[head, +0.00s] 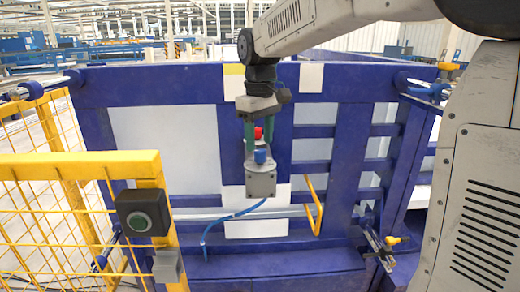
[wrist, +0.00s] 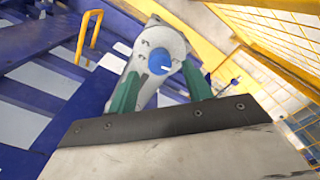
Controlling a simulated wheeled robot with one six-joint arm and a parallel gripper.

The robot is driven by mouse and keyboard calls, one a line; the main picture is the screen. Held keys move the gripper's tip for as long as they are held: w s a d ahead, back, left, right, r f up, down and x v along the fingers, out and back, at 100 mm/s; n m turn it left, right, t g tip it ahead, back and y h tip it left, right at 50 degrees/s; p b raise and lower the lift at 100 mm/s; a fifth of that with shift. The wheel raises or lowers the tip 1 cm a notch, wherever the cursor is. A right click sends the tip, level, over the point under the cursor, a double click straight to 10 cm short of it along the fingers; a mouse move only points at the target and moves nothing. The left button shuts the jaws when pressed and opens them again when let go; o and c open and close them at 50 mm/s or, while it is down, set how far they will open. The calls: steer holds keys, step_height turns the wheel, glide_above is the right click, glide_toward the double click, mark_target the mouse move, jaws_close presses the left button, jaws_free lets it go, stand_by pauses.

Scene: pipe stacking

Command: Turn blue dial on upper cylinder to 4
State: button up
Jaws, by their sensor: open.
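The blue dial (wrist: 160,62) sits on the round grey face of a cylinder (wrist: 147,42) in the wrist view. A short white mark on the dial points to the right and slightly down; the small marks around the face are too small to read. In the wrist view my gripper (wrist: 160,72) has one finger on each side of the dial, with visible gaps; contact cannot be told.
A blue frame (head: 150,76) with white panels stands behind the block. A blue hose (head: 232,217) runs from the block, and a yellow handle (head: 314,205) is to its right. A yellow fence (head: 80,165) with a green-button box (head: 142,212) stands at the left.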

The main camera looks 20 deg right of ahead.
mark_target(260, 150)
steer(key=shift+f, duration=1.75)
steer(key=shift+c, duration=0.3)
steer(key=c, duration=0.9)
